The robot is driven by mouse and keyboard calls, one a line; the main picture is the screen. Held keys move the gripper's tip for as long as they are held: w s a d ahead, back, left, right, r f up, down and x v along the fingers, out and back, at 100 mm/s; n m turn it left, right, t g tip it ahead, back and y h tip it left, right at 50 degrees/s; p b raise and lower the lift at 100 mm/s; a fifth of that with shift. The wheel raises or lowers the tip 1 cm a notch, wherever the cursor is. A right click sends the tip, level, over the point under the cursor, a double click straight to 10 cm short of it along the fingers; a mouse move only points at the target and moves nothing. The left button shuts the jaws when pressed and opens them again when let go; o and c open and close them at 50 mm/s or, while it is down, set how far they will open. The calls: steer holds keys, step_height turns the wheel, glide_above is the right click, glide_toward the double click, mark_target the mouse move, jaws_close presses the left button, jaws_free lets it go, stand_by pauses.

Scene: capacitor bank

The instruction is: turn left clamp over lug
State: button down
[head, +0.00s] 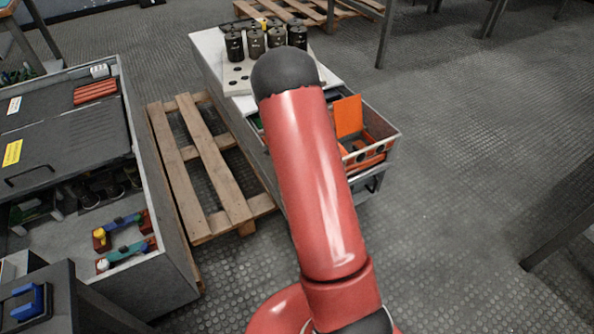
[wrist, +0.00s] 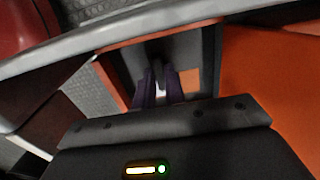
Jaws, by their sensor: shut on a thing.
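My gripper (wrist: 160,88) shows in the wrist view as two dark purple fingers, closed on a small grey piece (wrist: 158,73). The fingers hide most of this piece, and I cannot tell whether it is the left clamp. The fingers point into a dark, orange-edged space. In the head view my red arm hides the gripper. I cannot clearly make out the lug in either view. Coloured fittings (head: 122,239) in red, blue, yellow and teal sit inside the open cabinet (head: 168,258) at left.
A pale bench (head: 208,48) holds several dark cylinders (head: 256,42). In the wrist view an orange panel (wrist: 270,75) is close right of the fingers, and a grey rim (wrist: 205,14) crosses above. A wooden pallet (head: 184,165) lies between cabinet and bench.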

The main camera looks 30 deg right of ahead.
steer(key=c, duration=1.7)
jaws_free()
steer(key=shift+c, duration=0.2)
steer(key=shift+r+p, duration=0.3)
steer(key=shift+r, duration=3.65)
steer(key=s+a+r+n+t, duration=0.1)
steer(key=s+a+r+n, duration=0.25)
steer(key=r, duration=0.25)
steer(key=s+a+r+n+t+y, duration=0.1)
steer(key=s+a+r+n, duration=0.1)
steer(key=s+a+r, duration=0.3)
steer(key=s+a+r+n+t, duration=0.1)
steer(key=s+a+r+n, duration=0.15)
steer(key=r, duration=0.55)
steer(key=s+a+r+n+t, duration=0.1)
steer(key=s+a+r+n, duration=0.1)
steer(key=s+n, duration=0.3)
steer(key=s+a+r+n+t+h, duration=0.1)
steer(key=s+a+r+n, duration=0.1)
steer(key=s, duration=0.9)
steer(key=r+n, duration=0.1)
steer(key=n, duration=0.1)
steer(key=shift+a+n+t+p, duration=0.3)
steer(key=shift+n+p, duration=0.05)
steer(key=shift+n, duration=0.05)
